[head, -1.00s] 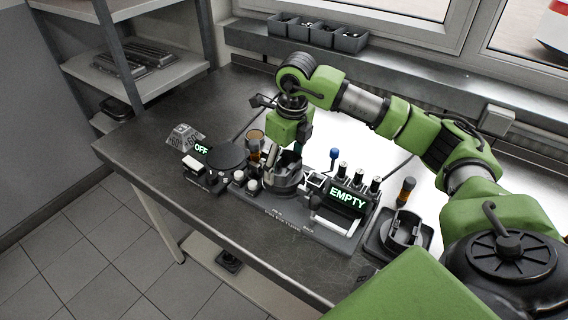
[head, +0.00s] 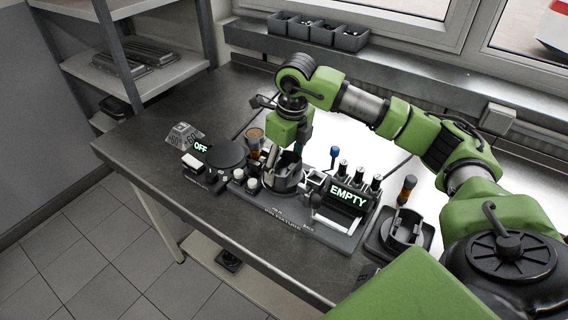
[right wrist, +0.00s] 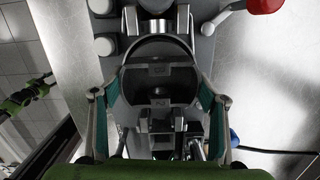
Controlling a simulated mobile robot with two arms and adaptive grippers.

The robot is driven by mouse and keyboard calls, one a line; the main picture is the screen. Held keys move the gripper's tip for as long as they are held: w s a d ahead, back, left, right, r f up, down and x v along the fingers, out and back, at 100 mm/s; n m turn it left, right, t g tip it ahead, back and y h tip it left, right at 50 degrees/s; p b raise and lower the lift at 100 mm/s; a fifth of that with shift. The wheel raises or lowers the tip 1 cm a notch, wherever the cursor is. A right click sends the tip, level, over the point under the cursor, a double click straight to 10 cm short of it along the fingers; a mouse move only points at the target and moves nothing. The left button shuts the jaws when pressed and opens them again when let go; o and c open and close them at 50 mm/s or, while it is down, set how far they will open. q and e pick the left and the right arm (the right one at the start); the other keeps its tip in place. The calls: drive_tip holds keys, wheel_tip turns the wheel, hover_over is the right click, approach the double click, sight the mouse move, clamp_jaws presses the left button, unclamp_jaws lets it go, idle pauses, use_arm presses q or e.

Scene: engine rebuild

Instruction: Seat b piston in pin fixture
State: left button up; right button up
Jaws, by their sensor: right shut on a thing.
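My right gripper (head: 286,154) points down over the pin fixture (head: 330,233) on the workbench. In the right wrist view, its teal-padded fingers (right wrist: 160,103) stand on both sides of a round grey hollow part, which I take to be the piston (right wrist: 158,73). The gripper is shut on it. The piston (head: 284,178) sits low at the fixture's middle in the head view, partly hidden by the gripper. I cannot tell whether it touches the seat. A display on the fixture reads EMPTY (head: 347,196).
A round dark plate (head: 227,154) and a sign reading OFF (head: 201,147) stand left of the fixture. A dark holder (head: 400,235) with an orange-banded tool stands right. Grey bins (head: 318,33) line the windowsill. The bench's left part is clear.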

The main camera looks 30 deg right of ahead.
drive_tip(key=shift+f, duration=0.25)
idle(0.5)
drive_tip(key=o, duration=1.6)
drive_tip(key=shift+c, duration=0.2)
drive_tip(key=o, duration=0.4)
drive_tip(key=shift+r+p, duration=1.8)
drive_tip(key=shift+r, duration=1.3)
drive_tip(key=shift+r, duration=0.1)
